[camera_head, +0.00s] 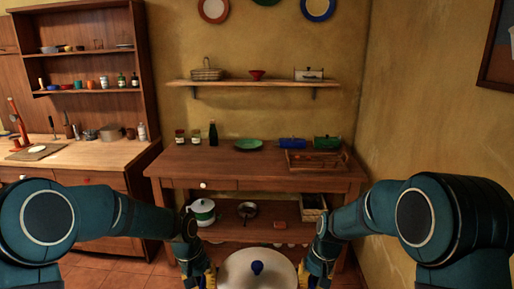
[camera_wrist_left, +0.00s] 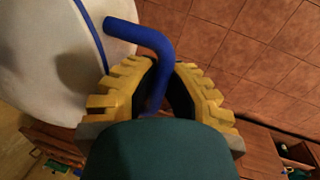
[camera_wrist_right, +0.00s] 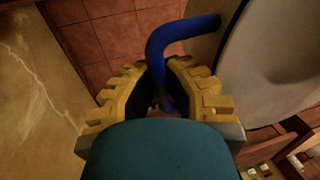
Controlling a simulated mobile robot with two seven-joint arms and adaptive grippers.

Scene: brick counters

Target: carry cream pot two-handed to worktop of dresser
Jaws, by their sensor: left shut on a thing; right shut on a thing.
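The cream pot (camera_head: 236,272) with its lid and blue knob is at the bottom middle of the head view, held between my two grippers. Its lower part is out of that view. My left gripper (camera_head: 203,278) is shut on the pot's blue left handle (camera_wrist_left: 150,38). My right gripper (camera_head: 309,278) is shut on the blue right handle (camera_wrist_right: 172,40). Tiled floor shows below both handles in the wrist views. The dresser (camera_head: 100,167) with its wooden worktop stands at the left, beyond my left arm. The pot is well apart from it.
A wooden table (camera_head: 215,163) stands ahead, with jars, a bottle, a green plate (camera_head: 249,144), blue and green boxes and a tray on it.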

